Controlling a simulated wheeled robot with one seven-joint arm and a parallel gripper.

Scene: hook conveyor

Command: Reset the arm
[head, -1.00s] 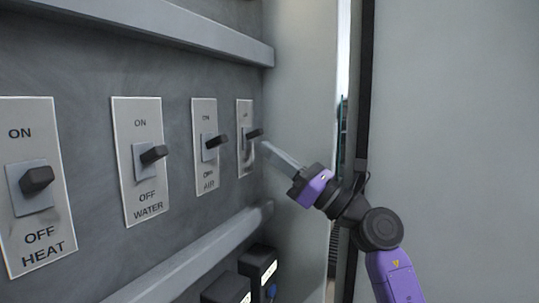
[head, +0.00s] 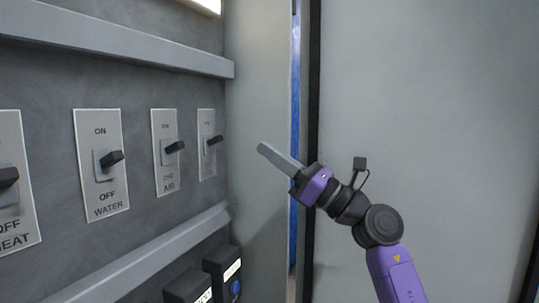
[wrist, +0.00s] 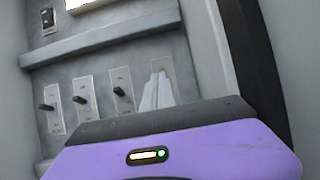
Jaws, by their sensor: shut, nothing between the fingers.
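My gripper (head: 264,150) is at the middle of the head view, its grey fingers shut with nothing between them. It points up and left toward the switch panel, apart from it, with a gap to the rightmost switch (head: 214,140). In the wrist view my gripper's fingers (wrist: 158,80) stand closed together above the purple wrist housing and hide part of the rightmost switch plate. My purple and black arm reaches in from the lower right of the head view.
The grey panel carries the HEAT switch (head: 8,178), the WATER switch (head: 111,158) and the AIR switch (head: 174,147). Ledges run above (head: 120,45) and below (head: 150,262) them. Black boxes (head: 222,268) sit lower down. A plain grey wall (head: 430,110) fills the right.

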